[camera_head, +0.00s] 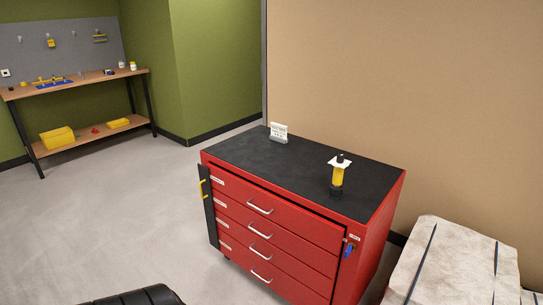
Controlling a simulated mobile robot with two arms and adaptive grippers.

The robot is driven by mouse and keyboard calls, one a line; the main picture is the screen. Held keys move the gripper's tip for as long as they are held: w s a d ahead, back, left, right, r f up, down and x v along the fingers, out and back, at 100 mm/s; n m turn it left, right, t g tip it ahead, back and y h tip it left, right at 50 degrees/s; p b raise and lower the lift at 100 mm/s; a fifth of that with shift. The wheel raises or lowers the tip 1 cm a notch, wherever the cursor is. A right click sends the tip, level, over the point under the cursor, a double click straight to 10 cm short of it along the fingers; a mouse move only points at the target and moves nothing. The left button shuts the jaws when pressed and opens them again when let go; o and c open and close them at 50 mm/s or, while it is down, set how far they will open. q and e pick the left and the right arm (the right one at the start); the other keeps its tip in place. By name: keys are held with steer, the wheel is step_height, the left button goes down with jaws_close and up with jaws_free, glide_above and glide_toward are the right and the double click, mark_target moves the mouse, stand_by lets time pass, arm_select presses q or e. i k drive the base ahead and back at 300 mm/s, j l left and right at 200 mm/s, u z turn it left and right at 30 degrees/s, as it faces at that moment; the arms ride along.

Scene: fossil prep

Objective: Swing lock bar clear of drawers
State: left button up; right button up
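The red drawer cabinet (375,245) stands in the middle right with a black top. Its drawers (285,222) are stacked on the front, each with a silver handle, and look shut. The black lock bar (209,222) stands upright at the left edge of the front, with a yellow handle (203,188) near its top. The drawer handles are uncovered. A small blue item (348,251), perhaps a padlock, hangs at the front's upper right. Neither of my grippers is in view.
A yellow bottle (338,178) and a white sign (279,132) stand on the cabinet top. A large pale block (455,262) lies to the right. A workbench (75,88) stands at the back left. Floor left of the cabinet is clear. A black ridged shape shows at the bottom edge.

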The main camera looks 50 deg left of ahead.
mark_target(205, 184)
steer(key=u, duration=2.2)
steer(key=i+z, duration=0.15)
steer(key=i, duration=0.3)
steer(key=i+j+z, duration=0.15)
steer(key=i, duration=0.3)
steer(key=i+j+z, duration=0.2)
steer(key=i, duration=0.25)
